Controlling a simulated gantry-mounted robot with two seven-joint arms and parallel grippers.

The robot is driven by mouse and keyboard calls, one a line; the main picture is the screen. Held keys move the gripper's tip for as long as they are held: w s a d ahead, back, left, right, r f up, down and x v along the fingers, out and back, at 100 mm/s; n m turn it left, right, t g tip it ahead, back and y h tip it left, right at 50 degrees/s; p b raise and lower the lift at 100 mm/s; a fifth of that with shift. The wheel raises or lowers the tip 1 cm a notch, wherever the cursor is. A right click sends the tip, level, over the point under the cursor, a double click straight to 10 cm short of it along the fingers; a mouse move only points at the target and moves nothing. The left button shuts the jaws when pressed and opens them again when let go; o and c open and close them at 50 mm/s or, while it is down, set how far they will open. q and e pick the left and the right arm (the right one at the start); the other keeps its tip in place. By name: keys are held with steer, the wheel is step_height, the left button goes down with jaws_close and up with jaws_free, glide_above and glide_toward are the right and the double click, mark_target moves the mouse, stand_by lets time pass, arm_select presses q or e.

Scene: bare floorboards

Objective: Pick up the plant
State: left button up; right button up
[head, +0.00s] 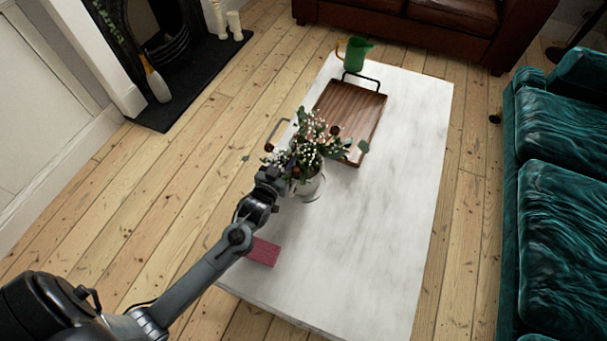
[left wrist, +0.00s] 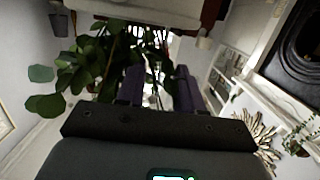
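The plant (head: 309,142) is a bunch of green leaves and small white flowers in a pale, shiny vase (head: 312,188). The vase stands upright on the white table (head: 390,220). My left gripper (head: 284,171) is at the left side of the plant, close to the vase rim, and partly overlaps the lower leaves. In the left wrist view the left gripper (left wrist: 158,88) shows two fingers apart, with foliage (left wrist: 95,60) beyond and between them. Whether the fingers touch the plant cannot be told. My right gripper is not in view.
A wooden tray (head: 352,112) with dark handles lies behind the plant. A green pitcher (head: 357,54) stands at the table's far end. A red book-like item (head: 263,251) lies near the table's left edge. A green sofa (head: 560,200) is on the right. The table's right side is clear.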

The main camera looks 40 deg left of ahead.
mark_target(293, 148)
arm_select(q)
steer(key=shift+w+a+f, duration=0.1)
steer(key=shift+w+a, duration=0.05)
steer(key=shift+w, duration=0.5)
steer(key=shift+w+f+b, duration=0.1)
steer(key=shift+w+b, duration=0.15)
steer(key=shift+b, duration=0.1)
steer(key=shift+w+a+f+b, duration=0.1)
steer(key=shift+w+f+b, duration=0.1)
steer(key=shift+w+b, duration=0.15)
steer(key=b+x, duration=0.2)
steer(key=x, duration=0.1)
steer(key=shift+a, duration=0.25)
steer(key=shift+w, duration=0.5)
steer(key=shift+s, duration=0.1)
steer(key=shift+c, duration=0.4)
jaws_close()
